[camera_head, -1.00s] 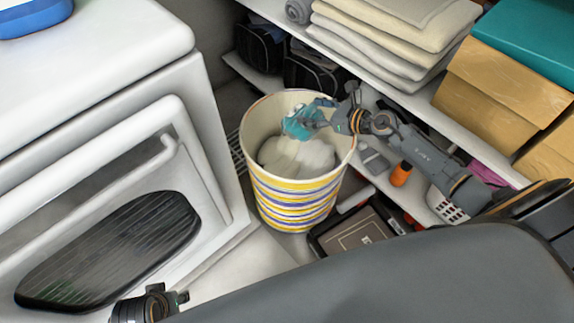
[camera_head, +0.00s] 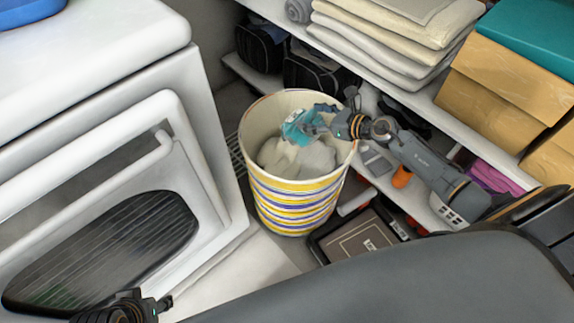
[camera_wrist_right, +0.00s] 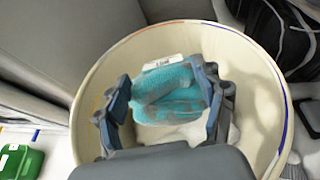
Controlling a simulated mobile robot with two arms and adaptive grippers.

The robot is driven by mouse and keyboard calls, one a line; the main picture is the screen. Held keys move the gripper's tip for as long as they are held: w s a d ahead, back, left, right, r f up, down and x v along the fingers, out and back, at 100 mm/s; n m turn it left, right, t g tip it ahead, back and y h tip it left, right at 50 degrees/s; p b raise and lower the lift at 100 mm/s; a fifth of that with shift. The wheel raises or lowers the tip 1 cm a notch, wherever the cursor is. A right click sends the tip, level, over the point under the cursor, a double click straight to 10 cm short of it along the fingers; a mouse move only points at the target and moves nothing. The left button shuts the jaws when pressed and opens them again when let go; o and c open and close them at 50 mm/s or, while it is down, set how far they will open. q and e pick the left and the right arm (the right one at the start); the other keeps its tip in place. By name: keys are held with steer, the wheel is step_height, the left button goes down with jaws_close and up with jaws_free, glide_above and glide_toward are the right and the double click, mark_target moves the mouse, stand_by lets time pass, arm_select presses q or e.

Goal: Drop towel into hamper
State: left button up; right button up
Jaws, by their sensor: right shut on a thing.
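The hamper (camera_head: 297,205) is a round bin with yellow, blue and white stripes and a cream inside. It stands on the floor between the white appliance and the shelves, with whitish cloth (camera_head: 300,157) inside. My right gripper (camera_head: 312,127) is over the hamper's mouth, shut on a teal towel (camera_head: 297,127). In the right wrist view the towel (camera_wrist_right: 165,92) is bunched between the two fingers, with a white tag on top, inside the outline of the rim (camera_wrist_right: 88,110). My left gripper (camera_head: 145,306) is at the bottom left, away from the hamper; its jaw state is unclear.
A white front-loading appliance (camera_head: 100,110) stands on the left. Shelves on the right hold folded towels (camera_head: 400,35), cardboard boxes (camera_head: 510,85) and an orange bottle (camera_head: 402,176). A dark framed box (camera_head: 360,240) lies beside the hamper's base.

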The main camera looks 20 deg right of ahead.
steer(key=o, duration=1.7)
steer(key=shift+o, duration=0.2)
steer(key=shift+s, duration=0.1)
steer(key=v, duration=1.2)
